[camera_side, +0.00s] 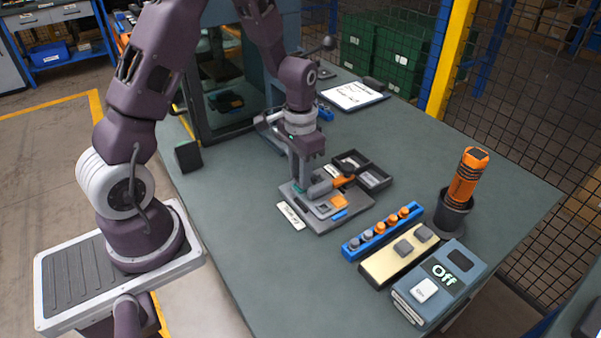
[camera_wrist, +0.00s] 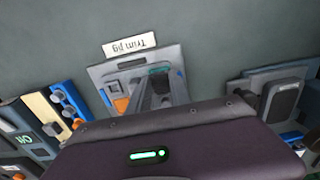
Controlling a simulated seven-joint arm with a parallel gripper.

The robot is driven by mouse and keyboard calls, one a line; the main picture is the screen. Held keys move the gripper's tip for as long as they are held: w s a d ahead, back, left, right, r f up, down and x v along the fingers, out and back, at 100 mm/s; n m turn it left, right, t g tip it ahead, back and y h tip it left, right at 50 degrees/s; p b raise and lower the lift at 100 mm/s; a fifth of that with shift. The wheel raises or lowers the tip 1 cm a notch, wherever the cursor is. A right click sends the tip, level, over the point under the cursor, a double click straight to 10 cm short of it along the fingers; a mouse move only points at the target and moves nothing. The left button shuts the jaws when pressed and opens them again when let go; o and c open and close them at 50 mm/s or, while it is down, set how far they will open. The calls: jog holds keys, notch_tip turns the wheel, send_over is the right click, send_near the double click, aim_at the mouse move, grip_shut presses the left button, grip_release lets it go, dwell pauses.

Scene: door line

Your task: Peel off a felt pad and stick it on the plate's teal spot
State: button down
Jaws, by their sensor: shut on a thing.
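The grey plate of the trim jig (camera_side: 322,222) lies mid-table, with an orange square (camera_side: 339,201) and a blue piece (camera_side: 339,215) on it. It also shows in the wrist view (camera_wrist: 104,72). My gripper (camera_side: 300,186) points down at the plate's far left part; its fingers (camera_wrist: 158,82) reach the plate there. They are shut on a small dark thing, apparently a felt pad, mostly hidden. Dark teal shows at the fingertips; I cannot tell spot from pad, or whether they touch.
A grey toggle with an orange handle (camera_side: 345,181) lies close beside my fingers. Dark trays (camera_side: 374,178) stand behind it. A blue rack (camera_side: 352,245) of plugs, a box marked Off (camera_side: 432,290) and an orange tool in a cup (camera_side: 453,218) stand at right.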

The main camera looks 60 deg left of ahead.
jog(key=shift+f, duration=0.65)
dwell(1.1)
jog(key=c, duration=1.1)
grip_release()
notch_tip(320, 180, up, 7)
jog(key=shift+r, duration=0.1)
